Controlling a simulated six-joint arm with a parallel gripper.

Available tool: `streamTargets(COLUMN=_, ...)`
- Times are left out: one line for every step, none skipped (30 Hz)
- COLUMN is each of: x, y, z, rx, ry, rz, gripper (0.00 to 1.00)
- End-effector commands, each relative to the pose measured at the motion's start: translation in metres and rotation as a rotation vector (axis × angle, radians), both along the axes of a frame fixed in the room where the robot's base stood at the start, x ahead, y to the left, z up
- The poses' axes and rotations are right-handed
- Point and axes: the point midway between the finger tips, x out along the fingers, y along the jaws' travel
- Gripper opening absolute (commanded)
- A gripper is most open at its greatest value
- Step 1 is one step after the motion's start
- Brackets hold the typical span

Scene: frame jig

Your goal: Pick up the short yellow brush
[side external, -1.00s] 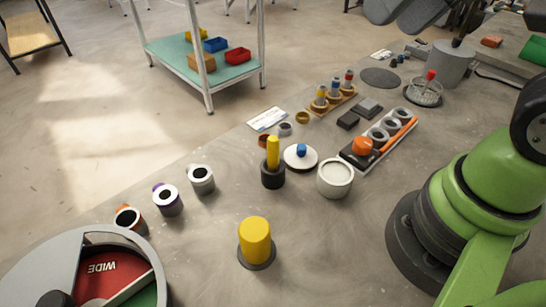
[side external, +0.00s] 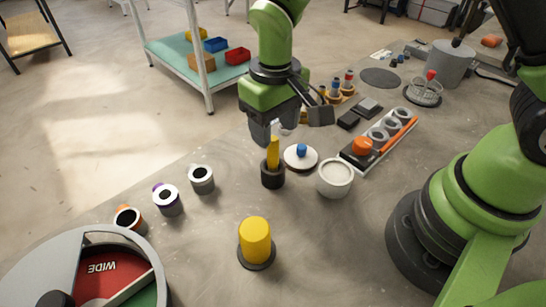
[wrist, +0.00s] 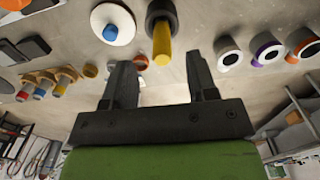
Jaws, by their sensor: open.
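A slim yellow piece (side external: 273,152), which looks like the brush, stands upright in a dark cup (side external: 272,179) mid-table. In the wrist view the yellow piece (wrist: 162,44) and its dark cup (wrist: 160,10) lie just beyond the fingertips, roughly between them. My gripper (side external: 278,133) is open and empty, behind the yellow piece in the side view and close to it; contact cannot be told. In the wrist view the two fingers of my gripper (wrist: 160,62) are spread apart. A thicker yellow cylinder (side external: 255,240) stands on a dark base nearer the camera.
A white dish with a blue knob (side external: 300,157) and a white pot (side external: 335,178) stand right of the cup. Several ringed cylinders (side external: 201,180) stand to the left. A wooden rack (wrist: 45,77) with coloured pieces lies behind. The table right of the yellow cylinder is clear.

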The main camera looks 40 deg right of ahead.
Motion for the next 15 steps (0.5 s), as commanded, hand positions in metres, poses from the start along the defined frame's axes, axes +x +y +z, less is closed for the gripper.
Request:
streamTargets(x=-0.001, y=0.000, z=-0.007, rx=-0.001, ry=0.004, rz=-0.001, gripper=0.53)
streamTargets(x=-0.001, y=0.000, z=-0.010, rx=-0.001, ry=0.004, rz=0.000, gripper=0.53)
streamTargets(x=-0.001, y=0.000, z=-0.013, rx=-0.001, ry=0.003, rz=0.000, gripper=0.53)
streamTargets(x=0.000, y=0.000, z=-0.015, rx=0.000, ry=0.001, rz=0.000, gripper=0.53)
streamTargets(x=0.000, y=0.000, z=-0.017, rx=-0.001, ry=0.002, rz=0.000, gripper=0.53)
streamTargets(x=0.000, y=0.000, z=-0.020, rx=-0.001, ry=0.003, rz=0.000, gripper=0.53)
streamTargets(x=0.000, y=0.000, z=-0.024, rx=-0.001, ry=0.003, rz=0.000, gripper=0.53)
streamTargets(x=0.000, y=0.000, z=-0.028, rx=-0.001, ry=0.004, rz=-0.001, gripper=0.53)
streamTargets(x=0.000, y=0.001, z=-0.035, rx=-0.001, ry=0.004, rz=-0.001, gripper=0.53)
streamTargets(x=0.001, y=0.001, z=-0.040, rx=-0.001, ry=0.005, rz=-0.001, gripper=0.53)
streamTargets(x=0.001, y=0.002, z=-0.044, rx=-0.001, ry=0.004, rz=0.000, gripper=0.53)
streamTargets(x=0.001, y=0.002, z=-0.051, rx=-0.001, ry=0.005, rz=0.000, gripper=0.53)
streamTargets(x=0.001, y=0.002, z=-0.055, rx=-0.001, ry=0.004, rz=0.000, gripper=0.53)
streamTargets(x=0.001, y=0.002, z=-0.058, rx=-0.001, ry=0.005, rz=-0.001, gripper=0.53)
streamTargets(x=0.002, y=0.002, z=-0.062, rx=0.000, ry=0.003, rz=-0.001, gripper=0.53)
